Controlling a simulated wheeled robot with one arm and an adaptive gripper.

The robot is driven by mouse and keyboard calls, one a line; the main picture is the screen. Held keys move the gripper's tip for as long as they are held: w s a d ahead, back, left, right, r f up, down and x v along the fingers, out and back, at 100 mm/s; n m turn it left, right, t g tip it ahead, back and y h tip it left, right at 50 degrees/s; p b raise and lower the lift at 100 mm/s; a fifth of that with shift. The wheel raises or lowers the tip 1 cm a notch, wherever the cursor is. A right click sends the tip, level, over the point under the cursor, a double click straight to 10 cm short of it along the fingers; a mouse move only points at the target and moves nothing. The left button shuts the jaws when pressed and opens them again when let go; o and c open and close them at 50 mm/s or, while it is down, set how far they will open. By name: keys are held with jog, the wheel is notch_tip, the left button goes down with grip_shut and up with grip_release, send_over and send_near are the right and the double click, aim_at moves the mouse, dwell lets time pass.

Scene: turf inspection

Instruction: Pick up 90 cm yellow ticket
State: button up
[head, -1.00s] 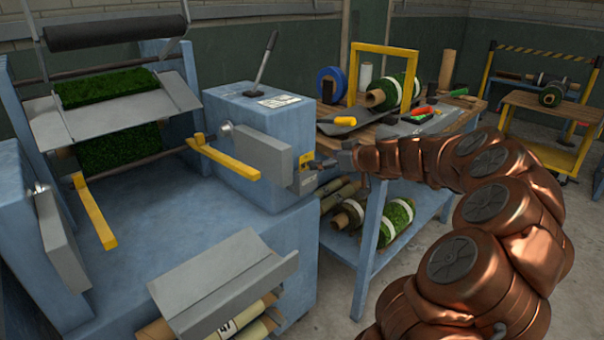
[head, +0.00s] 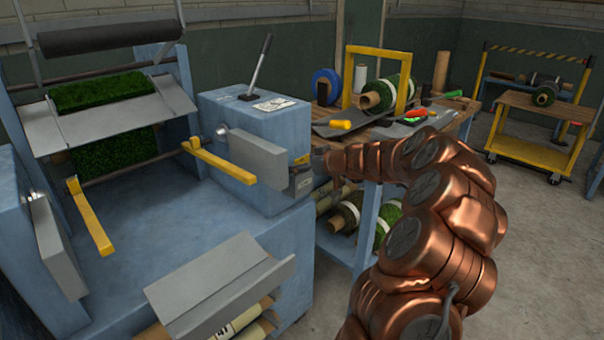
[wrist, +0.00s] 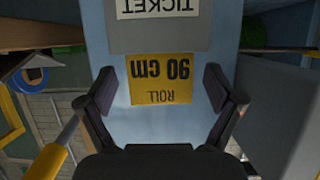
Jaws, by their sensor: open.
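The yellow ticket (wrist: 162,80) shows in the wrist view, upside down, with "ROLL" and "90 cm" printed in black. It lies against a blue face, just by a grey plate (wrist: 160,35) with a white label reading "TICKET". My gripper (wrist: 160,92) is open, with one dark finger on each side of the ticket and a gap to both its edges. Nothing is held. In the head view my gripper (head: 307,172) is at the right end of the blue machine (head: 250,130). Only a small yellow part of the ticket (head: 302,160) shows there; the rest is hidden.
A grey block (head: 258,162) and a yellow arm (head: 220,163) on the machine stand left of my gripper. A workbench (head: 372,130) with turf rolls and tools is behind my arm. A yellow trolley (head: 545,120) stands at the far right, with open floor before it.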

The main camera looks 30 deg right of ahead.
jog(key=c, duration=0.9)
jog(key=shift+c, duration=0.2)
